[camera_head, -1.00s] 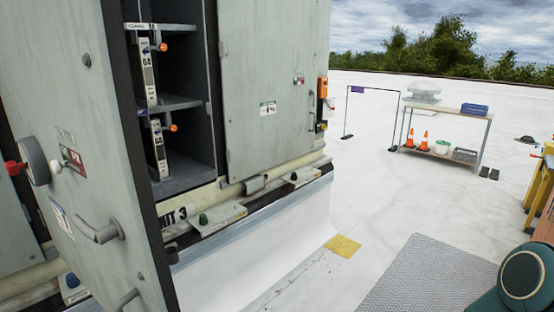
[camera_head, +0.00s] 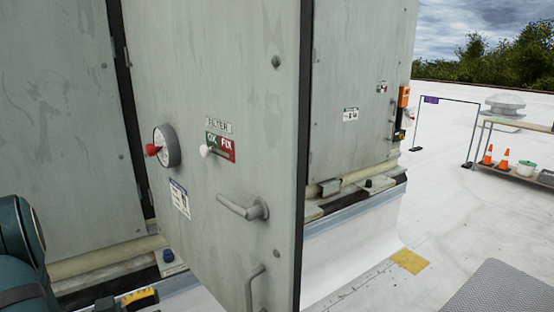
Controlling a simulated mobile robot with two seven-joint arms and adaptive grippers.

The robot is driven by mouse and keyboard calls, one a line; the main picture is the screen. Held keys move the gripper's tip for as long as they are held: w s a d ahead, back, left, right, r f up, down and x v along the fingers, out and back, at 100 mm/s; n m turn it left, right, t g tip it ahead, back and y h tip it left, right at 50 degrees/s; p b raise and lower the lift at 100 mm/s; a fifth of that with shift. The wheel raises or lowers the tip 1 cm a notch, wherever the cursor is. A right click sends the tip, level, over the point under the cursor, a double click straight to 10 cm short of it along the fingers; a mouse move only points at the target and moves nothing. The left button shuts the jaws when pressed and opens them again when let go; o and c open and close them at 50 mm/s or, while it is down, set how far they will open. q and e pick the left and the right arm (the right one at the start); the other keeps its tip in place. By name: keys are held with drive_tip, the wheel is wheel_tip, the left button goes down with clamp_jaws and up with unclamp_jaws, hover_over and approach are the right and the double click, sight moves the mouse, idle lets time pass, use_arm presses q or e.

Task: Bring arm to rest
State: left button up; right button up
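Neither of my grippers shows in the head view. Part of one of my arms (camera_head: 22,255), dark teal, shows at the lower left edge; its gripper end is out of the picture. The cooler's grey filter door (camera_head: 215,75) stands open in front of me, seen on its outer face. It carries a gauge with a red knob (camera_head: 166,147), an OK/FIX indicator (camera_head: 220,146) with a white knob over the label, and a lever handle (camera_head: 243,208). The door hides the cabinet's inside.
Another grey panel (camera_head: 365,80) with an orange device (camera_head: 403,97) stands beyond the door. The white roof (camera_head: 440,215) is open at the right, with a grey mat (camera_head: 500,290). A purple-tagged frame (camera_head: 431,100) and a table with cones (camera_head: 503,160) stand farther back.

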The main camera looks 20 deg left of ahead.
use_arm(q)
drive_tip(key=w+d+f+n+y, duration=0.4)
drive_tip(key=w+f+y, duration=0.1)
drive_tip(key=w+f, duration=0.4)
drive_tip(key=w+d+f+n+g+y, duration=0.2)
drive_tip(key=d+f+n+g+y, duration=0.15)
drive_tip(key=d+f, duration=0.65)
drive_tip(key=s+d+f+n+g+h, duration=0.1)
drive_tip(key=s+d+f+n+g, duration=0.1)
drive_tip(key=s+d+f+g, duration=0.5)
drive_tip(key=s+d+f+n+g+h, duration=0.1)
drive_tip(key=s+d+f+n+g, duration=0.15)
drive_tip(key=s+d+f, duration=0.45)
drive_tip(key=w+d+r+m, duration=0.2)
drive_tip(key=d+r, duration=0.3)
drive_tip(key=r, duration=0.2)
drive_tip(key=shift+w+r+m+t+y, duration=0.2)
drive_tip(key=shift+m+t+y, duration=0.1)
drive_tip(key=shift+y, duration=0.05)
